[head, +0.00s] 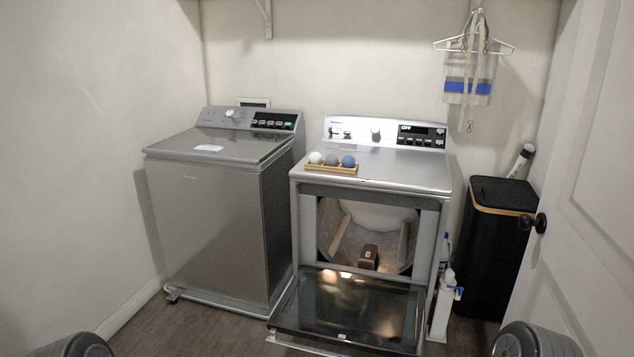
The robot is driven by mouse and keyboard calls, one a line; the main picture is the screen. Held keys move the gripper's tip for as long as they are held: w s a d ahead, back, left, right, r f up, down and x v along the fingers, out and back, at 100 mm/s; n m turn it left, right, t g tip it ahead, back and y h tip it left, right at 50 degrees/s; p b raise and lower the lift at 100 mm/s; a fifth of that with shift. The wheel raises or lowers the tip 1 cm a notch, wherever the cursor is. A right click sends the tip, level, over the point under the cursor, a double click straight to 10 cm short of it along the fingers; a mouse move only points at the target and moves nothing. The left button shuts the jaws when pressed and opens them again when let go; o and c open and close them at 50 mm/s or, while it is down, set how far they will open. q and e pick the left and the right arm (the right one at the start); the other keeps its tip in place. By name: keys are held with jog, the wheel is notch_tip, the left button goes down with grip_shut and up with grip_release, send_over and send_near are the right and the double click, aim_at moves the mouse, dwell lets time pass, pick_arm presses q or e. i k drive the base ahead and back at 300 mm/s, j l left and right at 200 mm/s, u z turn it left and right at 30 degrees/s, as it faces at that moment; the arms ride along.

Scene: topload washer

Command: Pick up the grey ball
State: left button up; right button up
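The grey ball (332,160) sits in a small wooden tray (331,169) on top of the right-hand machine, near its front left corner. It is the middle one of three balls in a row. A white ball (315,158) is on its left and a blue ball (348,161) is on its right. Neither of my grippers shows in the head view. Only rounded grey parts of my own arms show at the bottom left and bottom right corners, far from the tray.
The right-hand machine (410,170) has its front door (350,306) dropped open over the floor. A closed washer (215,225) stands to its left. A black hamper (490,250), white bottles (441,305) and a white room door (590,180) are on the right.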

aim_at(332, 160)
jog(key=i+l+z, duration=0.2)
jog(key=i+z, duration=0.15)
jog(key=i, duration=0.8)
jog(key=i+j+z, duration=0.15)
jog(key=i+z, duration=0.2)
jog(key=i, duration=0.8)
jog(key=i+l, duration=0.15)
jog(key=i, duration=0.3)
